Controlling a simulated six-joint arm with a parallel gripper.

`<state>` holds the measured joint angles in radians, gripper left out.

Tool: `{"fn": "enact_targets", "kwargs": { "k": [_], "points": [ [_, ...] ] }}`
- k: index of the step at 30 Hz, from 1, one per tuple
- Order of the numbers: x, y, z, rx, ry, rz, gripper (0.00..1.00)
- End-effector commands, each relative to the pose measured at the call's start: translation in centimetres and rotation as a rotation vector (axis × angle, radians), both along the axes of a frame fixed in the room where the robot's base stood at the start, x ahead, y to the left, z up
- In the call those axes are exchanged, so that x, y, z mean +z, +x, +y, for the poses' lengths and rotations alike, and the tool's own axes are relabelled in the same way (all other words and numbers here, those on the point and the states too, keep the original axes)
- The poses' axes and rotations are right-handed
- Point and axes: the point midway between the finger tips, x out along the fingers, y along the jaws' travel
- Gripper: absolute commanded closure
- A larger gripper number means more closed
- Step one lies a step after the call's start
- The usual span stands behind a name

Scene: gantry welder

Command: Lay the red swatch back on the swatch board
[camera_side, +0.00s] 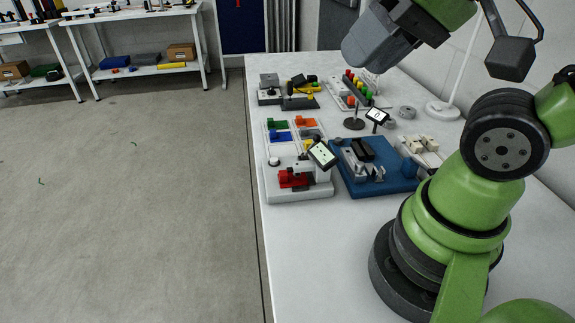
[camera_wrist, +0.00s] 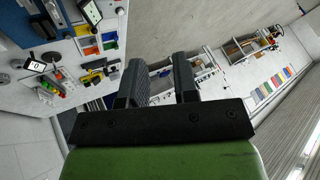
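The swatch board (camera_side: 284,149) is a pale board on the bench, with green (camera_side: 277,124), orange (camera_side: 305,121), blue (camera_side: 280,136) and grey pieces on it. A red piece (camera_side: 291,180), apparently the red swatch, sits on a white base (camera_side: 300,195) at the board's near end, partly under a small tilted screen. The board's colours also show at the upper left of the wrist view. My gripper (camera_wrist: 158,62) is open, its two dark fingers apart with nothing between them. In the side view it is high above the bench at the top, far from the red piece.
A blue fixture (camera_side: 400,181) stands right of the board, with a small screen (camera_side: 377,115) behind it. Blocks with coloured knobs (camera_side: 365,92) and a white lamp base (camera_side: 442,110) stand further back. Shelving (camera_side: 145,68) is across the floor.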

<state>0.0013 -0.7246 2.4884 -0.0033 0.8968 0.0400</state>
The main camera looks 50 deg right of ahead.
Motion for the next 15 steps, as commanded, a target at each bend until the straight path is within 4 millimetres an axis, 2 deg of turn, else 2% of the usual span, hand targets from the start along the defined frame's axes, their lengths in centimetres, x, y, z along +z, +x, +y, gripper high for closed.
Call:
{"fn": "enact_targets", "kwargs": {
  "k": [5, 8, 11, 15],
  "points": [
    [-0.7, 3.1, -0.7, -0.248, 0.119, 0.142, 0.72],
    [-1.9, 5.7, -1.3, -0.476, 0.211, 0.250, 0.72],
    [-3.7, 8.3, -2.1, -0.719, 0.290, 0.344, 0.72],
    [-7.2, 11.6, -3.1, -1.069, 0.379, 0.456, 0.72]
  ]
}}
